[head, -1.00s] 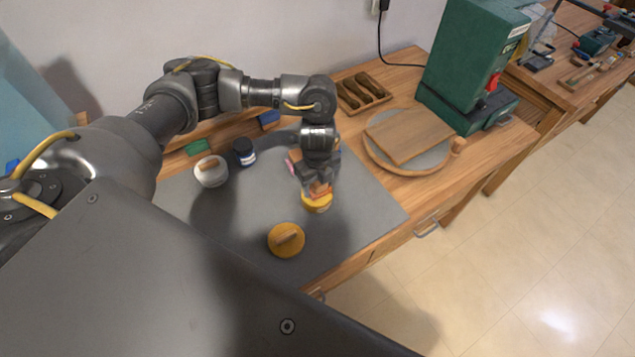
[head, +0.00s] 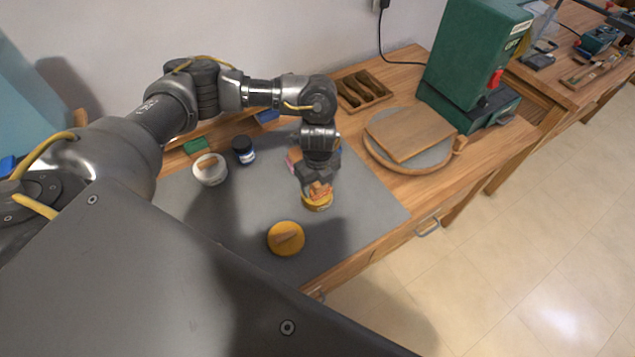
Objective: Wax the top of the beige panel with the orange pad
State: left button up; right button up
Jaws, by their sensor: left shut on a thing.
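My left gripper (head: 318,188) is shut on the orange pad (head: 317,203), a small round yellow-orange piece with an orange grip between the fingers. It is low over the grey mat; I cannot tell whether the pad touches the mat. The beige panel (head: 412,133), a flat square wooden board, lies on a round grey tray (head: 437,164) with a wooden rim, to the right of my left gripper and apart from it. My right gripper is not in view.
A white round piece (head: 210,170), a dark jar (head: 244,150) and a pink thing (head: 293,161) are nearby. A wooden box (head: 362,92) and green machine (head: 472,55) stand behind.

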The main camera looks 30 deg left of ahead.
pick_arm(q)
jog(key=shift+f, duration=0.45)
dwell(0.5)
dwell(0.6)
jog(key=shift+s+f, duration=0.1)
dwell(0.4)
notch_tip(320, 180, up, 7)
jog(key=p, duration=0.7)
dwell(0.9)
